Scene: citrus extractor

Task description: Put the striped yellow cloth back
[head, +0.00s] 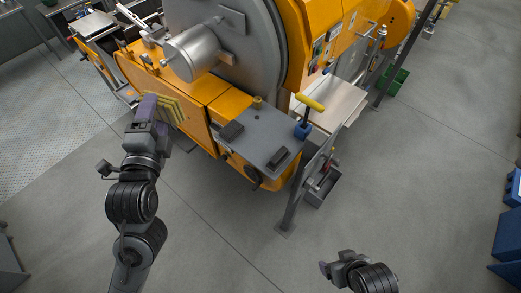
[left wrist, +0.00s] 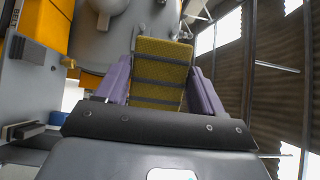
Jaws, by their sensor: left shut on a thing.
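The striped yellow cloth (left wrist: 163,62), yellow with dark grey stripes, is between the purple fingers of my left gripper (left wrist: 160,95). In the head view the cloth (head: 174,111) stands out to the right of my left gripper (head: 150,108), in front of the orange machine's side panel. The left gripper is shut on it. I cannot tell whether the cloth touches the panel. My right gripper (head: 324,268) is at the bottom of the head view, far from the cloth; its fingers are mostly hidden.
The orange machine (head: 215,95) with its grey drum fills the upper middle.

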